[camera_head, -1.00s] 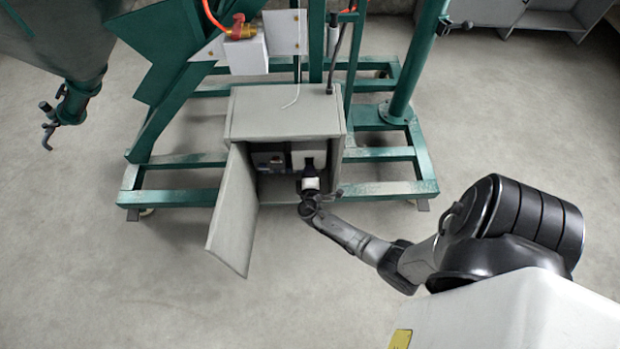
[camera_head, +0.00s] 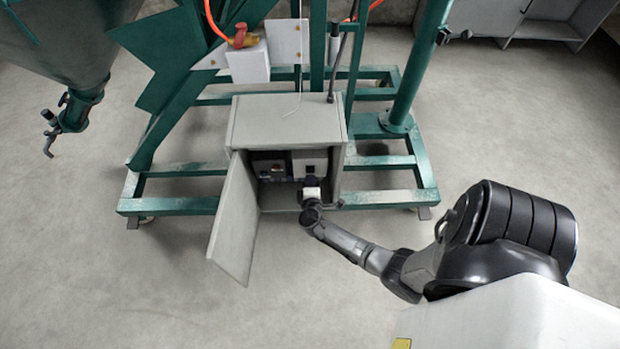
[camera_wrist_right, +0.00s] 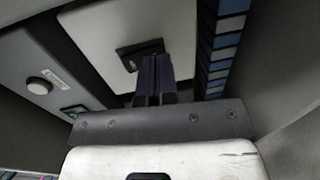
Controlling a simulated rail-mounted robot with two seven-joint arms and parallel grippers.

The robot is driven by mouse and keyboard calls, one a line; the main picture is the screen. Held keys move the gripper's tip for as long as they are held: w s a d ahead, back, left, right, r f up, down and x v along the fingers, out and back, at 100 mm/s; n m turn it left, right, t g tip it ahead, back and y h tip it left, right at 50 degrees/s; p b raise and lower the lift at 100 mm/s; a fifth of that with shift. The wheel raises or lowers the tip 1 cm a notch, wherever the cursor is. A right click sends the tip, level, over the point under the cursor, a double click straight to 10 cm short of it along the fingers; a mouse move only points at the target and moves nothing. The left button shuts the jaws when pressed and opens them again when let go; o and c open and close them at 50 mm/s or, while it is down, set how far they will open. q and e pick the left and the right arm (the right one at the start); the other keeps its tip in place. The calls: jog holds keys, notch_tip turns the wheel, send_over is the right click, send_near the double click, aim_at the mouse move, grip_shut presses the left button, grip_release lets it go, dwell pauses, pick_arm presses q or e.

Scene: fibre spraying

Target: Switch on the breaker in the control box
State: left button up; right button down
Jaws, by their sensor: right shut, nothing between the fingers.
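The grey control box (camera_head: 287,121) stands on the green frame with its door (camera_head: 235,218) swung open to the left. Inside it, a pale panel carries a dark breaker (camera_head: 310,169), which also shows in the right wrist view (camera_wrist_right: 138,53). My right gripper (camera_head: 311,181) reaches into the box opening, just below the breaker. In the wrist view the fingers of this gripper (camera_wrist_right: 154,60) are together, empty, and overlap the breaker's lower right part. Whether they touch it I cannot tell. The breaker's lever position is unclear. My left gripper is not in view.
The green frame (camera_head: 385,162) surrounds the box; the floor in front is clear.

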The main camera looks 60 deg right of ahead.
jog(key=s+a+f+p, duration=0.2)
jog(key=s+a, duration=0.4)
jog(key=a, duration=0.5)
jog(key=shift+s+a, duration=0.25)
jog(key=shift+a, duration=0.05)
jog(key=shift+w+d, duration=0.1)
